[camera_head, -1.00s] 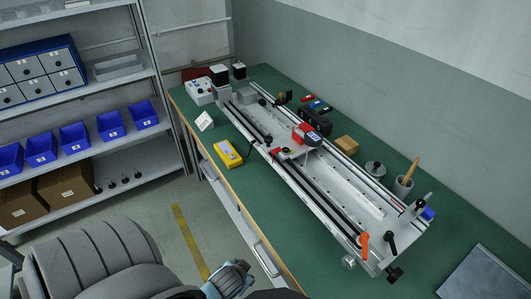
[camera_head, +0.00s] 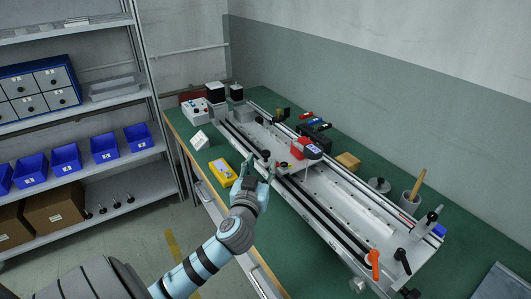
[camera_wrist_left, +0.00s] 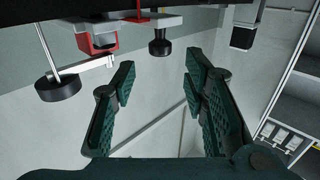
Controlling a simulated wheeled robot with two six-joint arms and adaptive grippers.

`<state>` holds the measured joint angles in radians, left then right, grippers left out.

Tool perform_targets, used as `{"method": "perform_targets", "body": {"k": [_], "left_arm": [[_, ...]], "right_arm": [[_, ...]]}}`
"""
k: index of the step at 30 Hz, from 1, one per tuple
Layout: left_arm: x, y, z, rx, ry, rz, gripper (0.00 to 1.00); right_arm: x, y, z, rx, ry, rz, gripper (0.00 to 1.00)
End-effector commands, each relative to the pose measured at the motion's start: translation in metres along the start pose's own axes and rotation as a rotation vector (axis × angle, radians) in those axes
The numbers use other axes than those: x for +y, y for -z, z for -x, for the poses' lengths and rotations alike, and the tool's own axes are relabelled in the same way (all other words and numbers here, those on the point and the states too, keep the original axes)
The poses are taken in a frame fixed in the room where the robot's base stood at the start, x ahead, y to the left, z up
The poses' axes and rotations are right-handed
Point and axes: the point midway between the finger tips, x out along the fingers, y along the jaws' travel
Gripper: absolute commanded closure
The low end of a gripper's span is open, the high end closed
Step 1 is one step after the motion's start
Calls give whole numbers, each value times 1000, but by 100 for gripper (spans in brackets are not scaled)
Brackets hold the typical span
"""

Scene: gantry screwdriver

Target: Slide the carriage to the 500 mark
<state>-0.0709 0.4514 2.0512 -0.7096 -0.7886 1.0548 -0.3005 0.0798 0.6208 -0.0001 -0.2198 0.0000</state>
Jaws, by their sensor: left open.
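The carriage (camera_head: 292,163) sits across the rails of the long gantry (camera_head: 345,205), a little short of its middle from the far end. It carries a red block (camera_head: 299,148) and a small display (camera_head: 314,152). Scale marks on the rail are too small to read. My left gripper (camera_head: 257,165) is open and empty beside the front rail, just left of the carriage. In the left wrist view its fingers (camera_wrist_left: 160,80) stand apart with nothing between them. A black knob (camera_wrist_left: 160,45) and a red bracket (camera_wrist_left: 95,35) show beyond the fingertips there. My right gripper is out of view.
A yellow device (camera_head: 220,171) lies on the green bench left of my gripper. An orange lever (camera_head: 374,263) and a black lever (camera_head: 402,259) stand at the gantry's near end.

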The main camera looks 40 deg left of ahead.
Motion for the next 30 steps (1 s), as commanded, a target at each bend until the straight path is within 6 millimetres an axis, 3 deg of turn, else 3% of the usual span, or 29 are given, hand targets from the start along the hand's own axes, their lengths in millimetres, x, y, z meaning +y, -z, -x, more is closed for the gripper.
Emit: {"method": "perform_targets", "body": {"k": [3,9,19,27,30], "left_arm": [[-1,-1,-31,0,3,1,60],[0,-2,-62,-2,1,0,60],[0,-1,-68,-3,0,0,60],[0,-1,-68,-3,0,0,100],[0,-1,-68,-3,0,0,100]], "right_arm": [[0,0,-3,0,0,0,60],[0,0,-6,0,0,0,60],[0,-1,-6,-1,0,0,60],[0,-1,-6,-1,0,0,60],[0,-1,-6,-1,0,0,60]]}}
